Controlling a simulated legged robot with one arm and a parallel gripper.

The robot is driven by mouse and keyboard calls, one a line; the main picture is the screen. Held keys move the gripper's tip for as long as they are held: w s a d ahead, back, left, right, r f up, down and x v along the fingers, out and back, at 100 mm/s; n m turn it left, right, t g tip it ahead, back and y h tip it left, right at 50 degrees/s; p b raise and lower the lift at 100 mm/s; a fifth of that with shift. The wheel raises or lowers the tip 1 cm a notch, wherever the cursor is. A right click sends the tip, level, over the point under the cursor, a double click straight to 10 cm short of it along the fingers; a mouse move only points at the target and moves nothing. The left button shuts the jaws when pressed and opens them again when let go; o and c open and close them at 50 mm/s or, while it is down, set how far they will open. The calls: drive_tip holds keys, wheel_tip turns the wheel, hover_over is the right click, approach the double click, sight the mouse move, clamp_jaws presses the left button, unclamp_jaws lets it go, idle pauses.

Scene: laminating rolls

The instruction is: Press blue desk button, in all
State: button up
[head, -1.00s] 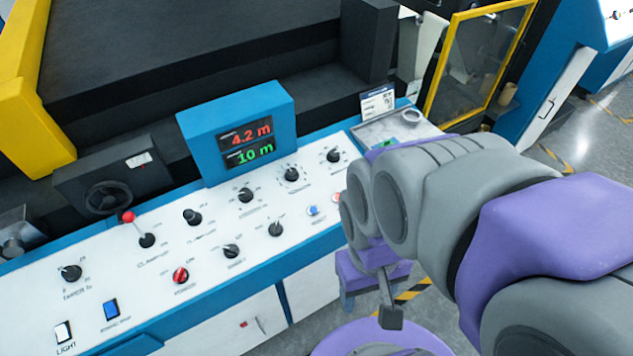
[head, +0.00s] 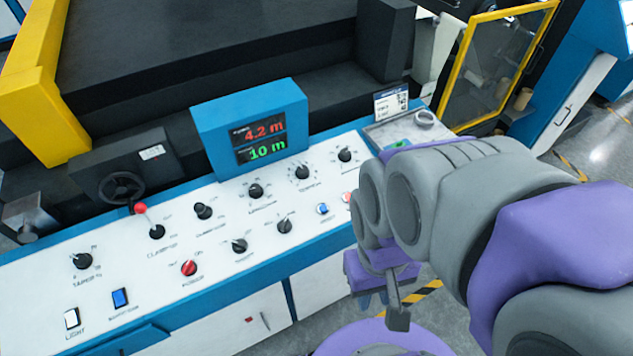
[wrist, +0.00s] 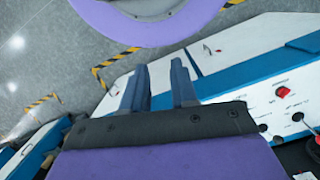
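Two blue controls show on the white control desk (head: 60,270). A small blue button (head: 322,208) sits near the desk's right end. A larger rectangular blue button (head: 120,298) sits at the front left, near a white light switch (head: 72,318). My gripper (head: 374,298) hangs in front of the desk's right end, partly hidden by my arm.
The desk also holds several black knobs, a red knob (head: 189,268) and a red-tipped lever (head: 141,208). A blue display box (head: 250,128) reads 4.2 m and 10 m. A tray (head: 405,130) is at the right end. The floor in front is open.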

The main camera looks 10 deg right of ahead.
clamp_jaws()
idle(1.2)
